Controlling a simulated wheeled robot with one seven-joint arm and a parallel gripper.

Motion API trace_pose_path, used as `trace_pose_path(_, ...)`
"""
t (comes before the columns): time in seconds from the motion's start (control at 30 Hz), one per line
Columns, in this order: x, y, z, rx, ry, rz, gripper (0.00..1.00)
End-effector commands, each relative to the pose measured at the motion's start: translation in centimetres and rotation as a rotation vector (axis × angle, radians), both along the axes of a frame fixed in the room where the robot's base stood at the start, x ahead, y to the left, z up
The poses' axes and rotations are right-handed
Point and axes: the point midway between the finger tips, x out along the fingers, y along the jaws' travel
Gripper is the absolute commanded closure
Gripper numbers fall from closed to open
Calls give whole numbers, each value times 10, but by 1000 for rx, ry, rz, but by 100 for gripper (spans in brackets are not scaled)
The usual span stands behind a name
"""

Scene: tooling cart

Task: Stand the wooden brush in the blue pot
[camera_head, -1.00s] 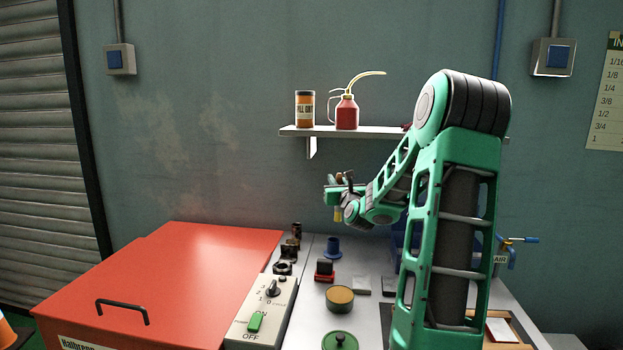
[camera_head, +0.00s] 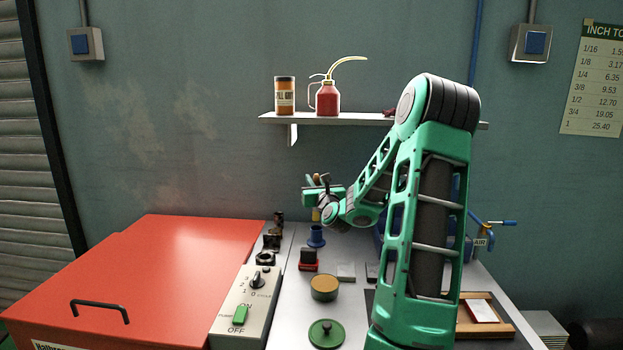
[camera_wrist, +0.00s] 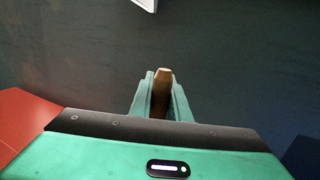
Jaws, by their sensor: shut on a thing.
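The blue pot (camera_head: 317,238) stands upright on the grey cart top, in the head view. My gripper (camera_head: 313,194) is above it and shut on the wooden brush (camera_head: 316,214). The brush hangs roughly upright, its yellowish lower end just over the pot's mouth. Whether that end has entered the rim I cannot tell. In the wrist view the brown end of the brush (camera_wrist: 161,88) stands between the two green fingers. The pot does not show in the wrist view.
Dark fittings (camera_head: 271,240) stand left of the pot. A red-and-black block (camera_head: 309,260), a round tin (camera_head: 324,288) and a green lid (camera_head: 326,334) lie in front. A wall shelf (camera_head: 345,119) holds an orange can (camera_head: 285,95) and a red oil can (camera_head: 327,98).

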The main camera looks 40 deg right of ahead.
Motion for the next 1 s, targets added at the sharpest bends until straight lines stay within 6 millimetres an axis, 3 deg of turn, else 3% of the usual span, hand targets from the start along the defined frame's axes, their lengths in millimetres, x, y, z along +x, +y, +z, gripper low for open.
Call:
trace_pose_path(0.7,0,0,-50,4,1,0,100)
trace_pose_path(1.0,0,-1,-62,2,0,-2,100)
